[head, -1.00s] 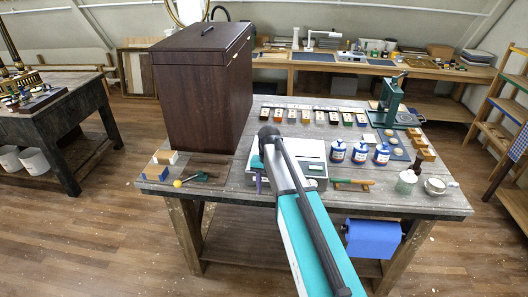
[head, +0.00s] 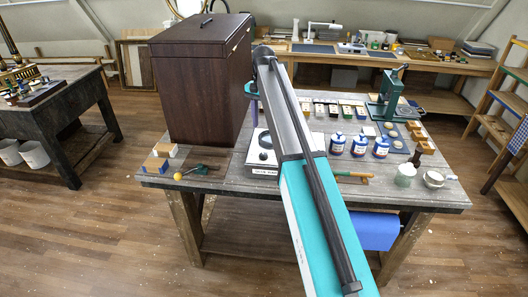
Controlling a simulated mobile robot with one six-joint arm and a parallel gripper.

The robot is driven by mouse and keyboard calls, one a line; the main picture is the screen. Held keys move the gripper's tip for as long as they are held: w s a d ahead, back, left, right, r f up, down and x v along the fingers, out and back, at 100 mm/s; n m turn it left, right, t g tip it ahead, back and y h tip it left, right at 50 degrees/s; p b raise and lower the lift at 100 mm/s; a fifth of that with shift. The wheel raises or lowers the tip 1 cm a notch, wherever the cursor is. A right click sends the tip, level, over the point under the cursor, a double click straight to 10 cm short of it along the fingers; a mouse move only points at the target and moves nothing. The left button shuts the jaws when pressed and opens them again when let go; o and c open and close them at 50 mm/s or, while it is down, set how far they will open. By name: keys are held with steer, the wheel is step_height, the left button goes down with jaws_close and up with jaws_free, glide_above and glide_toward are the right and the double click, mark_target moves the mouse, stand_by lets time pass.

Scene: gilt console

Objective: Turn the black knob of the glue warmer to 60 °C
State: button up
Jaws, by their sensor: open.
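The glue warmer (head: 262,158) is a pale box with a lettered front strip, standing near the front edge of the workbench. A dark round feature shows on its top left part. My arm crosses in front and hides its right part.
A tall dark brown cabinet (head: 202,85) stands on the workbench left of the warmer. Several blue-labelled jars (head: 359,146) stand to its right, with a green press (head: 388,98) behind. A yellow-ended tool (head: 190,172) lies at the front left.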

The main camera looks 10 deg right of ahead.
mark_target(264, 154)
steer(key=shift+f, duration=0.15)
steer(key=shift+f+b, duration=3.2)
steer(key=shift+f, duration=3.6)
steer(key=c, duration=1.1)
steer(key=shift+o, duration=0.2)
